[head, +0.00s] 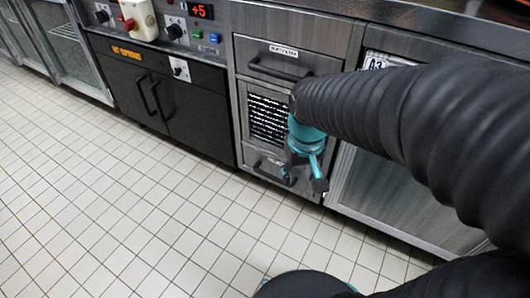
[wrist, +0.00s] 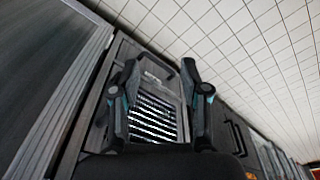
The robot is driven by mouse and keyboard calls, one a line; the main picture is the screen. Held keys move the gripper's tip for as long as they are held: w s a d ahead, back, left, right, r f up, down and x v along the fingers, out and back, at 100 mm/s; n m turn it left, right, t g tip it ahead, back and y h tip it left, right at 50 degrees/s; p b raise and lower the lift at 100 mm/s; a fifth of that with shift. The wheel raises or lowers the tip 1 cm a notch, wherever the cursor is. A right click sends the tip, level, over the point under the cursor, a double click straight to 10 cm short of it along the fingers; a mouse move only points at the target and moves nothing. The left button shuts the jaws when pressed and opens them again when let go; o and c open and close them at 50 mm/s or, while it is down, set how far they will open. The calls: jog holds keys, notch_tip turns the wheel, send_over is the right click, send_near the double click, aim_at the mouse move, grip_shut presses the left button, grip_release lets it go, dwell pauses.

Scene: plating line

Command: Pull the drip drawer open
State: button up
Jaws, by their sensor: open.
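The low drawer (head: 252,161), which I take to be the drip drawer, is in the steel cabinet below a louvred grille. It looks shut. Its dark bar handle (head: 268,176) is partly hidden by my gripper (head: 304,180), and its small label is not readable. In the head view my gripper points down in front of the drawer's right part. In the wrist view my gripper (wrist: 160,66) has its two fingers spread wide and nothing between them. The drawer front (wrist: 151,66) and its handle (wrist: 162,61) show beyond and between the fingertips, apparently apart from them.
Above the grille (head: 267,117) is an upper drawer with a bar handle (head: 278,73). A black double-door cabinet (head: 170,98) stands left, a steel door (head: 385,190) right. The tiled floor (head: 130,215) in front is clear.

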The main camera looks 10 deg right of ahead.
jog(key=w+a+f+n+g+h+b, duration=0.1)
jog(key=w+a+f+n, duration=0.15)
jog(key=w+f, duration=0.7)
jog(key=w+a+f+n+g, duration=0.1)
jog(key=w+f+n, duration=0.2)
jog(key=w+f, duration=0.65)
jog(key=n+t, duration=0.2)
jog(key=n, duration=0.2)
send_near(270, 175)
jog(key=f, duration=0.3)
jog(key=f+b, duration=0.1)
jog(key=f, duration=0.1)
jog(key=w+f, duration=0.1)
jog(key=f, duration=0.2)
jog(key=shift+d+f+b, duration=0.35)
jog(key=shift+d+f, duration=0.05)
grip_shut()
